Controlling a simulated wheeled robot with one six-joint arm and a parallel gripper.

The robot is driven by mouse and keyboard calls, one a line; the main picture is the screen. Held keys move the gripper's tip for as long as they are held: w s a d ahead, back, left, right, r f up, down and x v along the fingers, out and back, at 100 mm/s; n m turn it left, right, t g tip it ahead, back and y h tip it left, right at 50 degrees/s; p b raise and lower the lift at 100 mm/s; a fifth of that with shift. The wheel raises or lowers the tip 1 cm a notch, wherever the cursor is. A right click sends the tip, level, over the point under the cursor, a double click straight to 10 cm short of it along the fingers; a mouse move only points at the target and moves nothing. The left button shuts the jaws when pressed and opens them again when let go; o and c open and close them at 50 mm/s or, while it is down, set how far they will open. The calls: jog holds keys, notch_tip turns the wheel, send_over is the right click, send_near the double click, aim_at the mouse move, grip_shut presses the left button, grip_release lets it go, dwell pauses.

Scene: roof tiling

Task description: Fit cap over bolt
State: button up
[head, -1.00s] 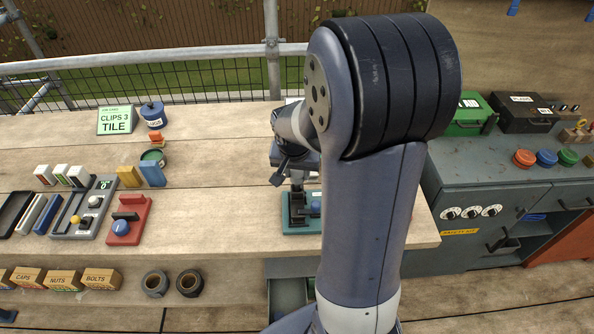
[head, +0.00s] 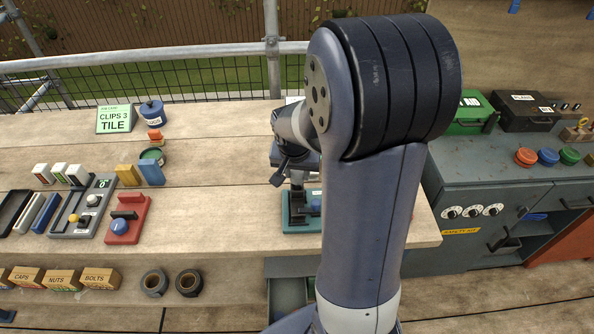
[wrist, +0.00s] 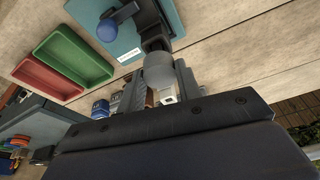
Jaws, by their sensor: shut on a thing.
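My gripper (wrist: 160,82) is shut on a grey, rounded cap (wrist: 158,69), seen between its fingers in the wrist view. In the head view my gripper (head: 297,182) is low over a teal-based fixture (head: 300,228), partly behind my own arm. The fixture's teal base (wrist: 128,38) also shows in the wrist view. It carries a blue round knob (wrist: 107,30) and a dark holder (wrist: 152,28). The cap appears right against the dark holder; I cannot tell whether they touch. No bolt is clearly visible; it may be hidden by the cap or holder.
Green (wrist: 75,58) and red (wrist: 45,76) trays lie beside the fixture. A red lever device (head: 126,222), a grey panel (head: 84,212) and coloured blocks stand on the bench's left. Bare bench lies between them and the fixture. A grey cabinet (head: 480,180) stands at right.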

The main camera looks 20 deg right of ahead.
jog(key=shift+f, duration=0.15)
dwell(0.3)
jog(key=o, duration=1)
jog(key=shift+r+p, duration=2.4)
jog(key=shift+r, duration=1.15)
jog(key=shift+f, duration=0.15)
notch_tip(320, 180, down, 7)
jog(key=b, duration=0.5)
